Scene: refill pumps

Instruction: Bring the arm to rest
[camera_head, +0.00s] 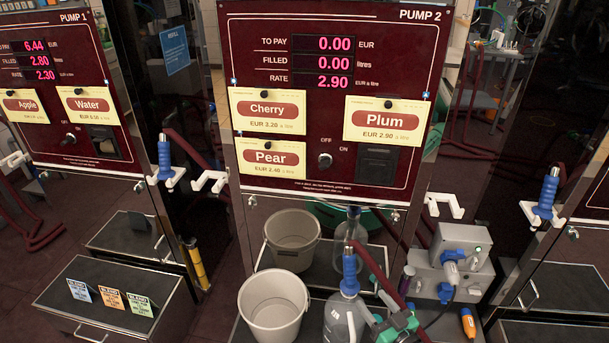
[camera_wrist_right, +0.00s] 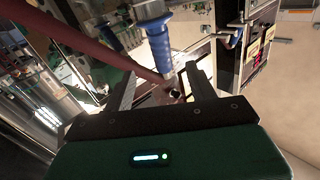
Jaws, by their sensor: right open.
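My right gripper (camera_head: 385,322) is low in the head view, just right of a blue-handled nozzle (camera_head: 349,272). The nozzle stands upright at the mouth of a clear jug (camera_head: 338,322), with a dark red hose leading off to the right. In the right wrist view, the gripper's two dark fingers (camera_wrist_right: 161,78) are apart. A blue nozzle handle (camera_wrist_right: 160,45) shows beyond and between them; contact is unclear. My left gripper is not in view.
Pump 2 (camera_head: 325,185) stands behind, reading 0.00 to pay and 0.00 filled. A beige bucket (camera_head: 272,310) is left of the jug. A grey machine (camera_head: 462,242) and an orange-capped bottle (camera_head: 468,322) are at the right.

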